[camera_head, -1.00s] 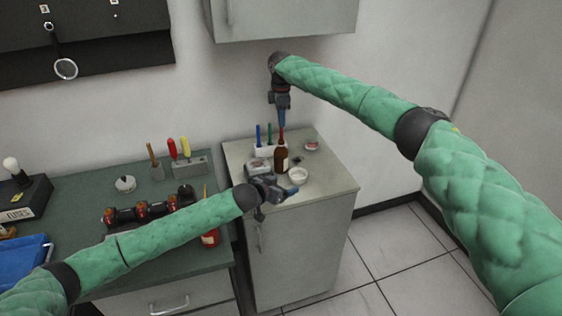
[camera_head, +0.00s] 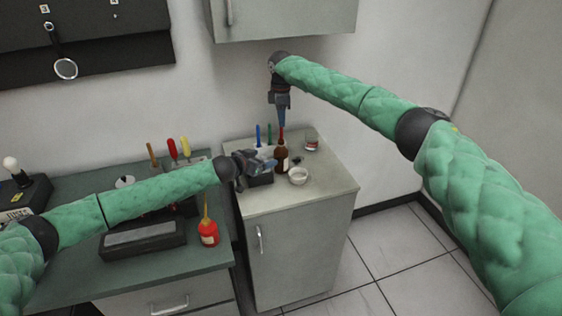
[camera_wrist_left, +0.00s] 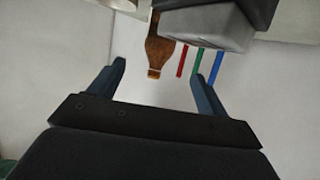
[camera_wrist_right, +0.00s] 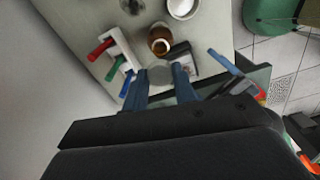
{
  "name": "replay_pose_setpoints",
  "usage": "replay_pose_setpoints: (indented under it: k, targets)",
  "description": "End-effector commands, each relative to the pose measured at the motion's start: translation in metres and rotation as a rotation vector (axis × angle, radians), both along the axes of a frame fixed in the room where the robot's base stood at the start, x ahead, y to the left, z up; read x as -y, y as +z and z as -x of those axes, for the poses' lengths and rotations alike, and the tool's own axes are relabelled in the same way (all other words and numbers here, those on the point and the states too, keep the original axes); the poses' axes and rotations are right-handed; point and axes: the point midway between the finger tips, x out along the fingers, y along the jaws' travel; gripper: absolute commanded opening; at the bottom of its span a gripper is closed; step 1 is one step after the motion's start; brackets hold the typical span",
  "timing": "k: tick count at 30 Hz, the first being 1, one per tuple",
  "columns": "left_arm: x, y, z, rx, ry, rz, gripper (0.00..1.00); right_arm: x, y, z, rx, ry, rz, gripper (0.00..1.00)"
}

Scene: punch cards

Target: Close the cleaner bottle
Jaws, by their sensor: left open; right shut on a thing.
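The brown bottle (camera_head: 281,161) stands upright on the grey cabinet top; I take it for the cleaner bottle. It also shows in the left wrist view (camera_wrist_left: 157,48) and, from above, in the right wrist view (camera_wrist_right: 160,36). My right gripper (camera_head: 282,122) points down above it, shut on a small grey round piece (camera_wrist_right: 160,73), apparently a cap. My left gripper (camera_head: 268,162) is open and empty, just left of the bottle. In the left wrist view the bottle's neck appears between the fingers (camera_wrist_left: 157,73), but I cannot tell the depth.
A white rack (camera_wrist_right: 120,50) with red, green and blue sticks stands behind the bottle. A white bowl (camera_head: 298,176), a glass jar (camera_head: 312,141) and a dark box (camera_head: 260,179) are close by. A red bottle (camera_head: 208,234) stands on the green bench.

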Motion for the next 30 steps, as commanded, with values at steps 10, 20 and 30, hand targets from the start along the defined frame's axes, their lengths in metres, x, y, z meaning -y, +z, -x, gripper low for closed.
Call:
replay_pose_setpoints:
  k: [10,20,30]
  targets:
    - [0.012,-0.006,-0.014,0.001,0.000,-0.001,0.77,0.000,0.000,0.000,0.000,0.000,0.000,0.06]
    - [0.043,-0.024,-0.053,0.000,0.000,0.000,0.77,0.000,0.000,0.000,0.000,0.000,0.000,0.06]
    - [0.066,-0.039,-0.082,0.000,-0.001,0.000,0.77,0.000,0.000,0.000,0.000,0.000,0.000,0.06]
